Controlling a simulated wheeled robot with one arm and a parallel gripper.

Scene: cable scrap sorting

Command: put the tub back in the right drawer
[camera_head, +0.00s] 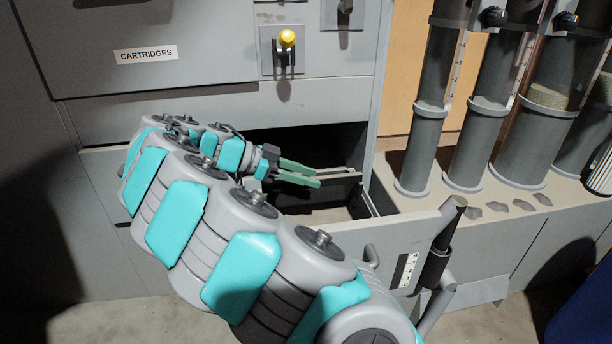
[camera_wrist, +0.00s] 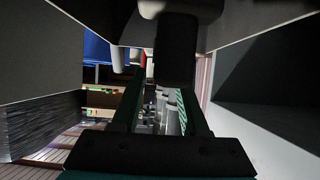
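A grey drawer (camera_head: 385,238) stands open low in the cabinet in the head view. Its inside is dark, and my arm covers part of it. My gripper (camera_head: 317,178) has green fingers and is over the drawer opening, pointing right. In the wrist view the fingers (camera_wrist: 160,88) stand apart with nothing clearly held between them. I cannot make out a tub in either view. It may be hidden by my arm or the drawer walls.
The cabinet (camera_head: 200,75) rises above the drawer, with a "CARTRIDGES" label (camera_head: 146,54) and a yellow-knobbed lever (camera_head: 287,40). Several grey tubes (camera_head: 421,150) stand on a ledge at the right. A black cylinder (camera_head: 437,268) is close to the drawer front.

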